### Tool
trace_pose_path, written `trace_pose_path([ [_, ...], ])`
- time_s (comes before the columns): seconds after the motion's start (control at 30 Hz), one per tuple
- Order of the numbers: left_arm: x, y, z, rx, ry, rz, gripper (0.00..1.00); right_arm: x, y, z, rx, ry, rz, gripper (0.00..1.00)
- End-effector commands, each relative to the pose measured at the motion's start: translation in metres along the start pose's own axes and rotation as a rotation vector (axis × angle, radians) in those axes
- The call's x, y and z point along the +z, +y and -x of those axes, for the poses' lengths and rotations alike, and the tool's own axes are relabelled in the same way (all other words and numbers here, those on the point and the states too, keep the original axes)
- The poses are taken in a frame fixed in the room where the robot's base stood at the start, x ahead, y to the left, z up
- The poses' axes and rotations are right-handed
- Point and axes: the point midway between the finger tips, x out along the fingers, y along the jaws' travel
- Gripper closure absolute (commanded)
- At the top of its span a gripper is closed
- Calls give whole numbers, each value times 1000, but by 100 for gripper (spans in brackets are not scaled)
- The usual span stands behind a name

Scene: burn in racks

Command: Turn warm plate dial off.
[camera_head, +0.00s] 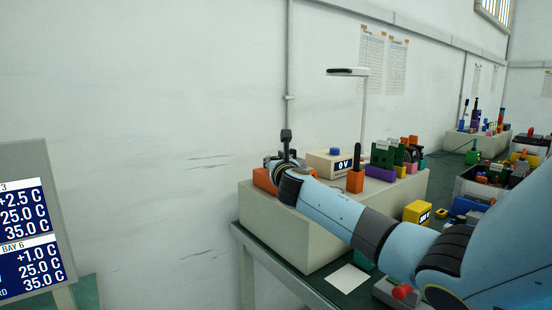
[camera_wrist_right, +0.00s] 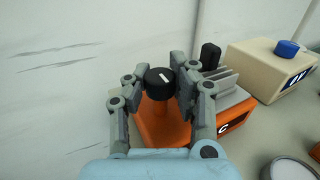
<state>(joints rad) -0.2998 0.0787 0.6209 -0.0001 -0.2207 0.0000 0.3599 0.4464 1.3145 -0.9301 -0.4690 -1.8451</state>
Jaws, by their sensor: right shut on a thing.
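The dial (camera_wrist_right: 160,82) is a black round knob with a white mark, on an orange box (camera_wrist_right: 158,123) in the right wrist view. The mark slants slightly. My right gripper (camera_wrist_right: 161,78) is shut on the dial, with a finger on each side of it. In the head view my right gripper (camera_head: 284,163) is at the left end of the raised bench block, and the orange box (camera_head: 264,179) shows beside it. The dial is hidden there behind my gripper. My left gripper is out of view.
A beige box (camera_wrist_right: 270,68) with a blue knob and a display stands right of the orange box. A grey ribbed block (camera_wrist_right: 221,85) and a black upright handle (camera_wrist_right: 210,56) are close to my right finger. A white wall (camera_head: 200,90) lies behind.

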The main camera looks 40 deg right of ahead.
Motion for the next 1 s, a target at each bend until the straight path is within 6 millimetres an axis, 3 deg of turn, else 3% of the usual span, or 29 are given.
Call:
trace_pose_path([
  [0.3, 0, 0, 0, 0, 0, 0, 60, -3, 0, 1, 1, 5, 0, 100],
  [0.33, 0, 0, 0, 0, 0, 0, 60, -3, 0, 1, 1, 5, 1, 75],
  [0.53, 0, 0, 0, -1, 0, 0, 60, -2, 0, 0, 0, 3, 1, 49],
  [1.0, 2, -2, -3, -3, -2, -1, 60, -1, 0, 0, -10, 1, 0, 49],
])
